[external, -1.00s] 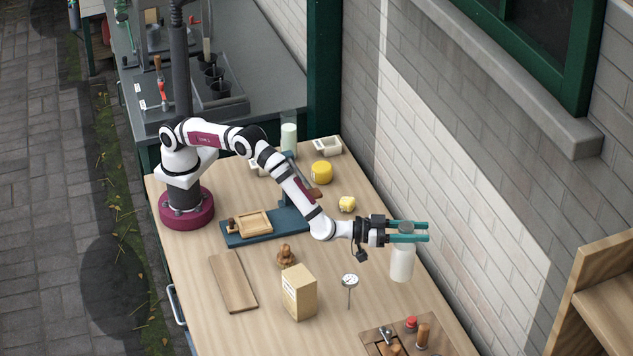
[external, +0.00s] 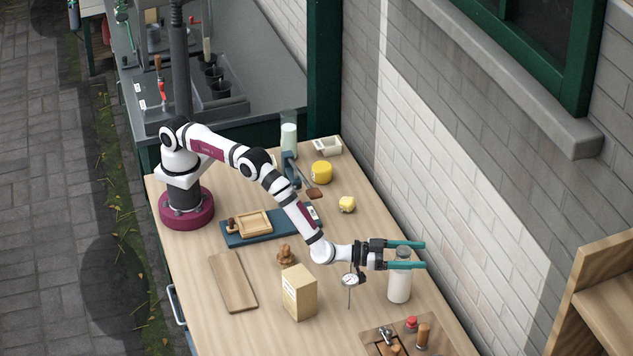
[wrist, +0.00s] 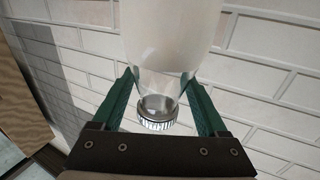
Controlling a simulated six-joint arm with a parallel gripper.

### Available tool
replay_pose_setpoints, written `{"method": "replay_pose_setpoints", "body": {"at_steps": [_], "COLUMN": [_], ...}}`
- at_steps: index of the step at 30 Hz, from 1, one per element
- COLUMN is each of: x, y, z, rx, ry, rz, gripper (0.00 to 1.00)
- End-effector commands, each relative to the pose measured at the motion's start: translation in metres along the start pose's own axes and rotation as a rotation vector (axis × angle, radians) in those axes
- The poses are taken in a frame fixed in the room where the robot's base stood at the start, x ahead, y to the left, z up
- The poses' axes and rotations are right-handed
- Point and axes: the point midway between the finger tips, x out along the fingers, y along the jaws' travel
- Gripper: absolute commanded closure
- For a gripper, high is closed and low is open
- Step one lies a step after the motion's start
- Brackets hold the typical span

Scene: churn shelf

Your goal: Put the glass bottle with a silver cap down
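The glass bottle with a silver cap (external: 399,287) holds something white and stands upright on the wooden counter (external: 345,235), near its wall-side edge. My gripper (external: 405,255) is around the top of the bottle, with one green finger on each side. The fingers are spread apart and look open, with the bottle still between them. In the wrist view, the silver cap (wrist: 156,124) is close to the gripper's palm and the clear neck lies between the fingers (wrist: 160,92). Whether a finger still touches the glass is hard to tell.
A wooden tray (external: 375,348) with small items is in front. The brick wall (external: 480,200) is close on the right. A yellow lump (external: 347,204) lies further back.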

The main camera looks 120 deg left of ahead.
Motion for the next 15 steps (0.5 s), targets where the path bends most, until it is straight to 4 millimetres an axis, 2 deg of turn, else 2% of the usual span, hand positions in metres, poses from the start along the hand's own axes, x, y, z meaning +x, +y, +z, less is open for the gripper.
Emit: {"method": "replay_pose_setpoints", "body": {"at_steps": [7, 12, 15], "x": [-0.003, -0.03, -0.03], "y": [0.0, 0.001, 0.0], "z": [-0.001, -0.001, -0.026], "rx": [0.0, 0.002, -0.003], "ry": [-0.001, -0.002, 0.003], "rz": [0.0, 0.002, -0.001], "gripper": [0.24, 0.24, 0.24]}}
